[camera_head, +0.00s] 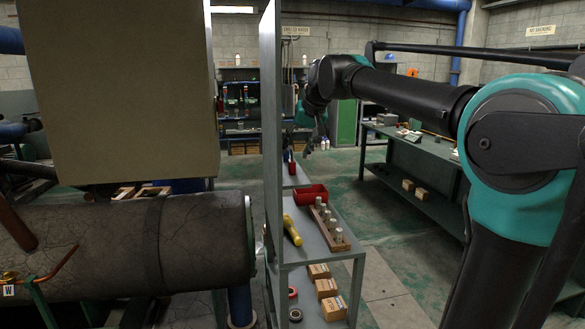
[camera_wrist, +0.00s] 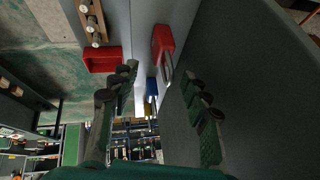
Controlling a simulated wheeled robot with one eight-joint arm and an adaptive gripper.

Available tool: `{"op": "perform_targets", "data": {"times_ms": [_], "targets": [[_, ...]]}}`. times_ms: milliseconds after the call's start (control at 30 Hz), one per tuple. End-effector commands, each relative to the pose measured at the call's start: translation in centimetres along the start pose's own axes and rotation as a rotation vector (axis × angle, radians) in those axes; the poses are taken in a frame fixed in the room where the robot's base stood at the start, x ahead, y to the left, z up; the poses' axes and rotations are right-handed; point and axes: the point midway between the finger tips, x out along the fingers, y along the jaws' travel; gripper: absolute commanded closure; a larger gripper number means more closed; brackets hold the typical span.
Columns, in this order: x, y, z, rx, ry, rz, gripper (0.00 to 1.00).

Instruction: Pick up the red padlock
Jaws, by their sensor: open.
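The red padlock (camera_wrist: 163,40) shows in the wrist view beside the grey upright panel, with its metal shackle pointing towards the lower part of the picture. My gripper (camera_wrist: 160,79) is open, with one finger on each side of the picture and nothing held. The padlock's body lies beyond the fingertips, and its shackle shows in the gap between them. A blue item (camera_wrist: 151,87), perhaps another padlock, is just below it. In the head view my gripper (camera_head: 316,139) is small and dark near the panel. A small red item near the panel there is too small to identify surely.
A red tray (camera_head: 311,193), a wooden block with several pegs (camera_head: 343,243) and a yellow torch (camera_head: 291,229) lie on the grey shelf. Cardboard boxes (camera_head: 327,288) are below. The tall panel (camera_head: 270,120) stands close beside my gripper. A workbench (camera_head: 430,145) stands right.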

Motion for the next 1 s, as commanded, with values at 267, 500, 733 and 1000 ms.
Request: {"op": "perform_targets", "data": {"times_ms": [267, 500, 733, 1000], "targets": [[3.8, 0.2, 0.3, 0.0, 0.0, 0.0, 0.53], [4.8, 0.2, 0.3, 0.0, 0.0, 0.0, 0.53], [4.8, 0.2, 0.3, 0.0, 0.0, 0.0, 0.67], [4.8, 0.2, 0.3, 0.0, 0.0, 0.0, 1.0]]}}
